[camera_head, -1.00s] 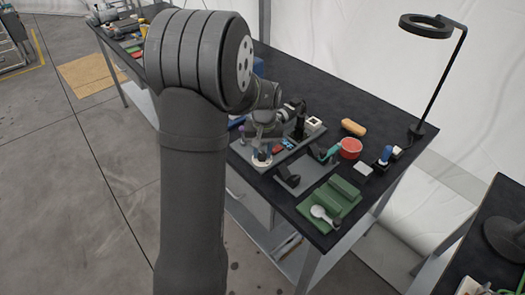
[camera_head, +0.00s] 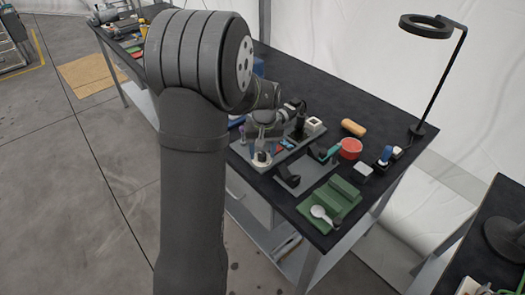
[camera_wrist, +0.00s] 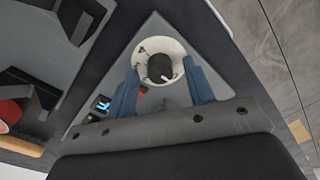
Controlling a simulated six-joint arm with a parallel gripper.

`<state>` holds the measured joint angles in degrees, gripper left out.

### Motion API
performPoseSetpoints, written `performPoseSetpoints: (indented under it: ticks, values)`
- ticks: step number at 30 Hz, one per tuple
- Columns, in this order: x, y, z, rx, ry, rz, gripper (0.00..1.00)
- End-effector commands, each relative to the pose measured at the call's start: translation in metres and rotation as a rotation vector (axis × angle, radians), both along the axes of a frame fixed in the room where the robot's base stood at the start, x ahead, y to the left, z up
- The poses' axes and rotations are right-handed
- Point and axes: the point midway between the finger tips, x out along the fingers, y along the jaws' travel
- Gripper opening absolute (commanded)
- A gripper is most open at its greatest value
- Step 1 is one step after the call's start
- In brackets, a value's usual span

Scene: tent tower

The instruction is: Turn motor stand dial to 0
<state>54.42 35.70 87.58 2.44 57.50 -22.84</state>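The dial (camera_wrist: 161,68) is a dark round knob with a light pointer line, set on a white round plate (camera_wrist: 155,45) with dark markings. The markings are too small to read. In the wrist view the pointer slants toward the lower right. My gripper (camera_wrist: 163,76) has its two blue fingers spread, one on each side of the knob, with gaps showing between fingers and knob. It holds nothing. In the head view the dial plate (camera_head: 262,158) is small, on the grey stand near the bench's front edge, just below my wrist.
A small display with blue digits (camera_wrist: 102,103) is left of the dial; its reading is unclear. Black holders (camera_wrist: 78,20) stand on the grey panel.

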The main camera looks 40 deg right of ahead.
Motion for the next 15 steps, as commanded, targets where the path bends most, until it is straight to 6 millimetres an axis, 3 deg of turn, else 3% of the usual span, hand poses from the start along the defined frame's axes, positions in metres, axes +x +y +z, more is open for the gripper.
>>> performPoseSetpoints:
  ticks: [8, 15]
  values:
    - [0.000, 0.000, 0.005, 0.000, 0.000, 0.000, 0.48]
    - [-0.001, -0.002, 0.049, -0.004, -0.003, 0.000, 0.48]
